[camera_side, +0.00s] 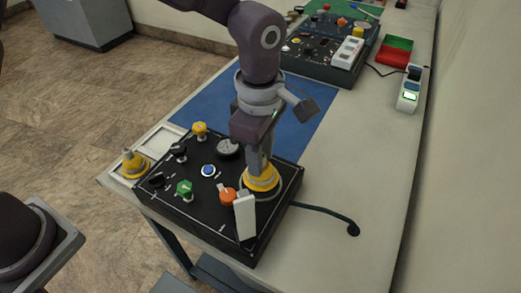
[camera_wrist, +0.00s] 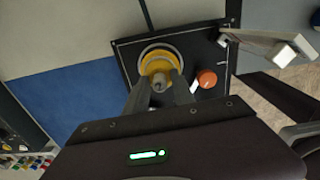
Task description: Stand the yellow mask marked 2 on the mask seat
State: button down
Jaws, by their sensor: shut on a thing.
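A yellow mask (camera_side: 262,179) is at the round grey-rimmed mask seat (camera_side: 279,187) on the right part of the black panel (camera_side: 163,199). My gripper (camera_side: 258,164) points down and is shut on the mask's top. In the wrist view the mask (camera_wrist: 160,58) shows between the fingers (camera_wrist: 161,88), inside the seat's pale ring (camera_wrist: 144,50). The mask looks about upright; whether it bears fully on the seat I cannot tell. Its number is not readable. A second yellow mask (camera_side: 134,164) stands in the white tray (camera_side: 161,139) at the left.
An orange knob (camera_side: 228,196) and a white upright block (camera_side: 245,217) stand close to the seat. Green (camera_side: 185,188) and yellow (camera_side: 200,130) knobs and a blue button (camera_side: 208,171) are also on the panel. A black cable (camera_side: 325,211) runs right. The blue mat (camera_side: 302,137) behind is clear.

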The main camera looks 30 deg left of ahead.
jog(key=shift+f, duration=0.9)
jog(key=c, duration=1)
grip_release()
jog(key=shift+o, duration=0.2)
notch_tip(320, 180, up, 7)
jog(key=shift+s+r, duration=0.1)
jog(key=s+a+r+m+t+h, duration=0.1)
jog(key=s+a+r+m, duration=0.3)
jog(key=a+r, duration=0.25)
jog(key=s+a+r+m+t, duration=0.1)
jog(key=s+a+r+m, duration=0.3)
jog(key=a, duration=0.4)
jog(key=s+a+f+m+t+y, duration=0.1)
jog(key=s+a+m+t, duration=0.2)
jog(key=s+a+m, duration=0.5)
jog(key=s+m, duration=0.2)
jog(key=s, duration=0.1)
jog(key=shift+s, duration=0.35)
